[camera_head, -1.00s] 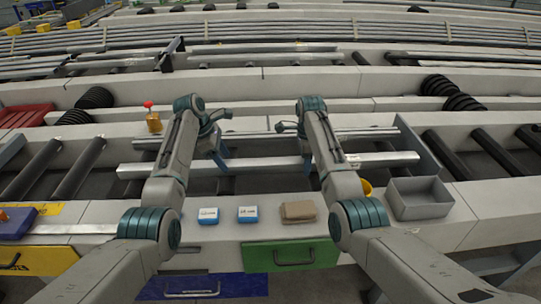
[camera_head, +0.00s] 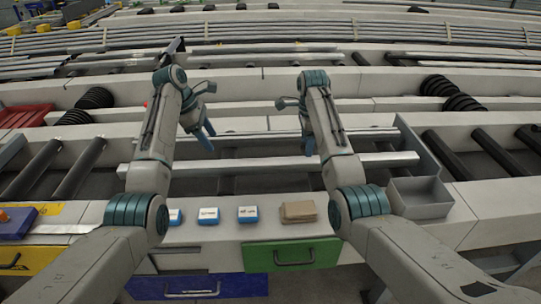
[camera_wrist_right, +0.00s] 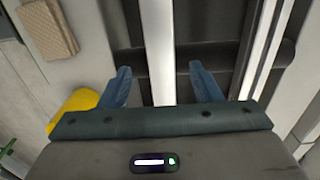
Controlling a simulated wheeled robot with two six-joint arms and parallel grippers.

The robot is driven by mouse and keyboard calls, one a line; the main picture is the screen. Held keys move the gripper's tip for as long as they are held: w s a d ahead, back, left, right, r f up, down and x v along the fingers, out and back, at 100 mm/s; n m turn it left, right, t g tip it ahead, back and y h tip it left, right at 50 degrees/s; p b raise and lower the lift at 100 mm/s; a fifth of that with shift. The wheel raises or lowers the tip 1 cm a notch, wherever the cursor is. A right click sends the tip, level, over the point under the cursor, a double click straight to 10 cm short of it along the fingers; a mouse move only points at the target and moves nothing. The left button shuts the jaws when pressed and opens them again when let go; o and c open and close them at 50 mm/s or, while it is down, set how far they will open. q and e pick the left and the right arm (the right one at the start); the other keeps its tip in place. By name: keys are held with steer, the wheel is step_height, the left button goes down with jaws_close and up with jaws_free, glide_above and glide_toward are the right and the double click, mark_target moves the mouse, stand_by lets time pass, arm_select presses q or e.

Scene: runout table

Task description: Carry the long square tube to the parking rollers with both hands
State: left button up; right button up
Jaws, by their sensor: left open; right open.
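The long square tube (camera_head: 260,165) lies crosswise on the runout table, a pale grey bar. In the right wrist view, it runs between my right fingers (camera_wrist_right: 160,82), which stand apart on either side of it; no grip on it shows. My left gripper (camera_head: 205,138) is open, its blue fingers seen above and beyond the tube near its left part. My right gripper (camera_head: 309,143) is open towards its right part. Black rollers lie left (camera_head: 78,168) and right (camera_head: 450,153) of the tube; I cannot tell which are the parking rollers.
A thinner bar (camera_head: 255,135) lies parallel behind the tube. On the front ledge are small blue-white boxes (camera_head: 248,214), a brown packet (camera_head: 298,211) and an open grey bin (camera_head: 420,211). A yellow object (camera_wrist_right: 72,103) shows beside my right gripper.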

steer(key=shift+r, duration=2.15)
